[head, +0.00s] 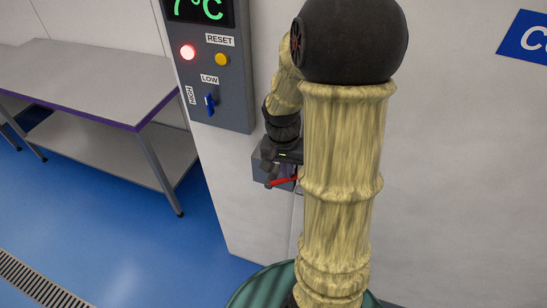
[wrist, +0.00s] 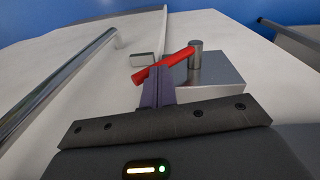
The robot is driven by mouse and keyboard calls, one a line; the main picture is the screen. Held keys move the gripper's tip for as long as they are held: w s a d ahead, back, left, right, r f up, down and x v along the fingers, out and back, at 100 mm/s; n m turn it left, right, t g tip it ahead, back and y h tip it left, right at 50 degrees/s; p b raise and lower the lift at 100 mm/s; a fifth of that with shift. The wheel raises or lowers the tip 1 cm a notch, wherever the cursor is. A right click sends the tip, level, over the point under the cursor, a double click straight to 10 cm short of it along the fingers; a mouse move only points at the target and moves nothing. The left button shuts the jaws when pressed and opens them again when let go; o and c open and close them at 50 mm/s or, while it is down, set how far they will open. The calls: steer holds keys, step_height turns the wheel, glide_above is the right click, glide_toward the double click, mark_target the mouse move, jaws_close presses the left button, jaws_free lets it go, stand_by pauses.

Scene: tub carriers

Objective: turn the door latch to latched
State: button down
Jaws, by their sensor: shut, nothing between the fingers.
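The door latch's red handle (head: 283,182) shows low on the wall, partly hidden behind my arm. In the wrist view the red handle (wrist: 163,65) runs from a grey metal pivot post (wrist: 195,50) on a grey plate (wrist: 215,70) across to the left, tilted down at its left end. A small grey block (wrist: 143,60) lies behind the handle's left part. My gripper (wrist: 157,82) is shut and empty, its fingertips right at the handle's near side. I cannot tell if they touch it. In the head view my gripper (head: 270,170) is at the latch, its fingers mostly hidden.
A long metal bar handle (wrist: 60,82) runs along the left of the white door. A control panel (head: 212,60) with a lit red lamp (head: 188,52) and a blue switch (head: 210,103) is above the latch. A steel table (head: 85,75) stands left. The blue floor between is clear.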

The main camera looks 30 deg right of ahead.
step_height(320, 180, up, 13)
steer(key=a, duration=0.1)
steer(key=shift+s+a+f, duration=0.15)
steer(key=shift+s+a, duration=0.15)
steer(key=shift+f, duration=0.1)
steer(key=s+a+f+n+t+y, duration=0.1)
steer(key=s+a+f+n+t, duration=0.1)
steer(key=a+f+n, duration=0.6)
step_height(320, 180, down, 2)
steer(key=s+a, duration=0.1)
steer(key=a, duration=0.1)
steer(key=shift+a+n+t, duration=0.3)
steer(key=shift+t, duration=0.1)
steer(key=shift+w+f, duration=0.1)
